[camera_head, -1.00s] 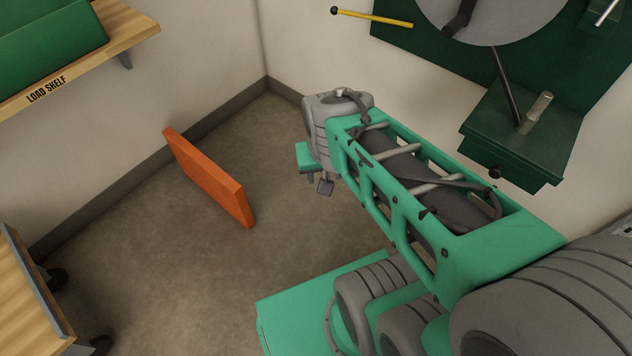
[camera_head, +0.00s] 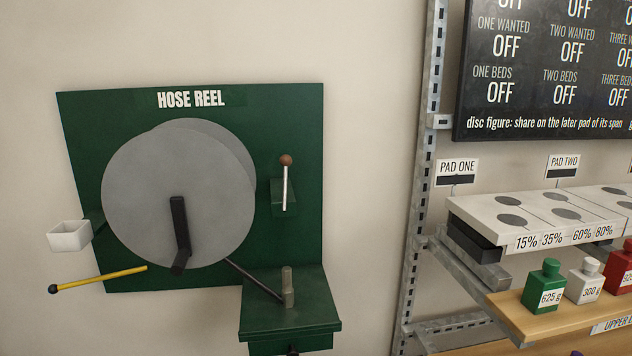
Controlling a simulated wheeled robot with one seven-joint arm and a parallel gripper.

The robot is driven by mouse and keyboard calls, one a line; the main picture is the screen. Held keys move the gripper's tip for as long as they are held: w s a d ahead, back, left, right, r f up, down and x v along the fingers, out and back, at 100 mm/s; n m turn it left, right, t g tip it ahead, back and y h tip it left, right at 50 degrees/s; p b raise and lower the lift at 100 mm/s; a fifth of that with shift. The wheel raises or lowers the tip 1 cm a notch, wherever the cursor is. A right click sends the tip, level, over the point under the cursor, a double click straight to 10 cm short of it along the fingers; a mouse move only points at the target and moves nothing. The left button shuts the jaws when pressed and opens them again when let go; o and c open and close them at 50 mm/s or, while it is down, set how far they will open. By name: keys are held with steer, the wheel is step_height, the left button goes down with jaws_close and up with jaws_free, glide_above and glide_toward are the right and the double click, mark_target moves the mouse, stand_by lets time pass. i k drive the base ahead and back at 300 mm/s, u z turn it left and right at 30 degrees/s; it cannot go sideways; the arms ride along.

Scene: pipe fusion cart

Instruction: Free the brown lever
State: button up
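The brown lever (camera_head: 286,178) is at the right of the green hose reel panel (camera_head: 140,105). It has a brown ball knob on a pale metal rod that stands upright from a small green block (camera_head: 284,205). The grey reel disc (camera_head: 150,190) with a dark crank handle (camera_head: 180,228) is to its left. A dark bar (camera_head: 255,280) runs from behind the disc down to a metal peg (camera_head: 288,287) on a green box (camera_head: 290,318). My gripper is not in view.
A yellow rod with a black ball (camera_head: 98,279) sticks out at lower left, below a small white box (camera_head: 70,236). A metal rack upright (camera_head: 424,180) stands to the right, with labelled pads (camera_head: 530,215) and bottles (camera_head: 548,282). Bare wall lies between panel and rack.

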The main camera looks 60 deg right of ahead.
mark_target(286, 160)
steer(key=z, duration=2.15)
steer(key=i, duration=0.1)
steer(key=u, duration=0.4)
steer(key=k, duration=0.5)
steer(key=u, duration=0.8)
steer(key=i, duration=0.8)
steer(key=z, duration=0.25)
